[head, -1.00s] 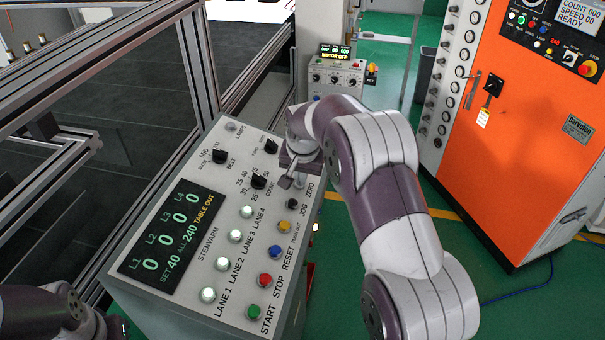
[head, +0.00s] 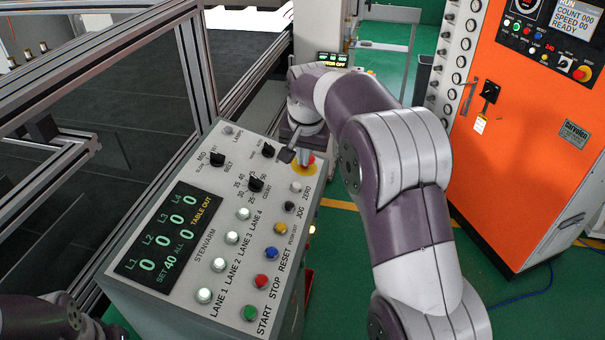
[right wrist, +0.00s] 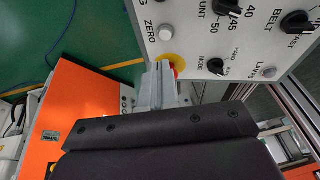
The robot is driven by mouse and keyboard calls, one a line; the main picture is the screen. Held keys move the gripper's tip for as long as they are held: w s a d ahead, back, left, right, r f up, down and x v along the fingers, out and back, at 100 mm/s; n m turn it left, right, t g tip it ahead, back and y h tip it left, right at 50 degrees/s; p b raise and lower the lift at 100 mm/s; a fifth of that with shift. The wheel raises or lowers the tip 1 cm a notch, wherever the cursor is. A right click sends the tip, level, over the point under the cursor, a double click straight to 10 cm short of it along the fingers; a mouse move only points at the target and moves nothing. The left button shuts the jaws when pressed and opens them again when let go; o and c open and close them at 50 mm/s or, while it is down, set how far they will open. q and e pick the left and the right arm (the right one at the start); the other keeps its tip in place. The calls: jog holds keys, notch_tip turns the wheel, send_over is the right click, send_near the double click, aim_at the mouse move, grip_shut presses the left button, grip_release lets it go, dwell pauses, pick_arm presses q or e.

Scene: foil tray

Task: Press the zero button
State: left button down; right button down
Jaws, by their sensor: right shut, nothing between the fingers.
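The zero button (head: 296,187) is a small pale round button beside the ZERO label, at the right edge of the sloped control panel (head: 190,300). It is uncovered in the head view and stands out. My right gripper (head: 301,160) is shut and empty. It is beyond the zero button, over or beside the red stop button (head: 309,159) on its yellow disc. In the right wrist view, its fingers (right wrist: 160,66) are by that yellow disc (right wrist: 179,62); contact cannot be told. The display (head: 168,235) reads SET 40, ALL 0. My left gripper is not in view.
Black jog (head: 289,206), yellow (head: 280,228), blue reset (head: 271,253), red stop (head: 261,280) and green start (head: 250,312) buttons line the panel's right side. Black knobs (head: 256,184) stand nearby. An orange cabinet (head: 530,150) stands at right, with green floor between.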

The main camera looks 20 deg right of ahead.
notch_tip(320, 180, up, 3)
jog(key=shift+a+f+p, duration=0.1)
jog(key=shift+a+p, duration=0.05)
jog(key=shift+p, duration=0.75)
jog(key=shift+s, duration=0.3)
jog(key=shift+w, duration=0.2)
